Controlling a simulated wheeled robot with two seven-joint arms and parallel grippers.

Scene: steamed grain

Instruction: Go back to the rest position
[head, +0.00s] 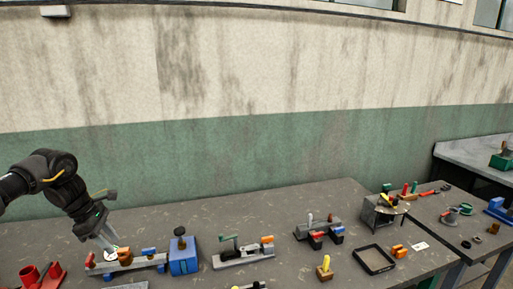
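My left arm comes in from the left edge and bends down over the grey table (305,215). My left gripper (110,251) points down at the left part of the table, close to a low grey fixture with orange and blue parts (140,263). A small brown block (125,258) shows right beside the fingertips; I cannot tell whether they touch it. The fingers are too small in view to tell whether they are open or shut. My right arm and gripper are not in view.
A blue block device (184,262), a grey fixture with a green handle (245,256), a black tray (374,259) and a grey stand (384,211) are on the table. Red parts (42,276) lie at the left. A wall (250,150) stands behind; the table's back strip is mostly clear.

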